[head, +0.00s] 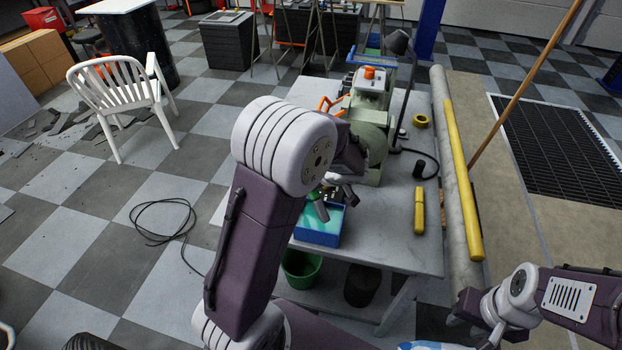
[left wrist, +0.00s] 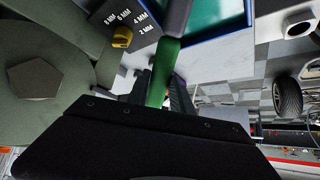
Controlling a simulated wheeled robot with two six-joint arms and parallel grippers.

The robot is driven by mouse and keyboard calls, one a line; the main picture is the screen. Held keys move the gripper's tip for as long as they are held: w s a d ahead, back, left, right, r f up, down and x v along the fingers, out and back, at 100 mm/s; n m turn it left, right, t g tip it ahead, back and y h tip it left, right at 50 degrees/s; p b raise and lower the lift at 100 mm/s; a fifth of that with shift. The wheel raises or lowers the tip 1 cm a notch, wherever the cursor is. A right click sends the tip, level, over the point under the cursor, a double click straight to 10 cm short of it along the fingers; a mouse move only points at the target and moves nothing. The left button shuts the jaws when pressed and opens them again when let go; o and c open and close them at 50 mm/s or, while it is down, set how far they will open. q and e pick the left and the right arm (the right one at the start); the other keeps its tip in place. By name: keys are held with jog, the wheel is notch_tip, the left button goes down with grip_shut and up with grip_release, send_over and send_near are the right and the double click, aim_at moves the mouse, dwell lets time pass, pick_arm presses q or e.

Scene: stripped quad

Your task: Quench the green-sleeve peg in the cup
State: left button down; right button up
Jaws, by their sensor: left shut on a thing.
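My left gripper (left wrist: 160,95) is shut on the green-sleeve peg (left wrist: 165,65). Its green sleeve is between the dark fingers, and its grey shaft points away over a blue-walled open container (left wrist: 190,40) with a teal inside. In the head view my left gripper (head: 340,190) is partly hidden behind my left arm, just above this blue container (head: 318,241) on the table. I cannot tell whether the shaft touches the teal surface. No other cup stands out. My right gripper (head: 465,308) is at the lower right, apart from the table; its fingers are unclear.
A pale green machine (head: 370,150) with an orange knob stands behind the container. A dark block (left wrist: 118,30) marked in millimetres is beside the peg. A yellow cylinder (head: 419,210) lies on the grey table (head: 400,255), right of clear tabletop. A green bucket (head: 302,270) is below.

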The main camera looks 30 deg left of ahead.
pick_arm(q)
jog(key=shift+f, duration=0.1)
notch_tip(320, 180, up, 10)
jog(key=p, duration=0.5)
jog(key=shift+w, duration=0.15)
dwell(0.4)
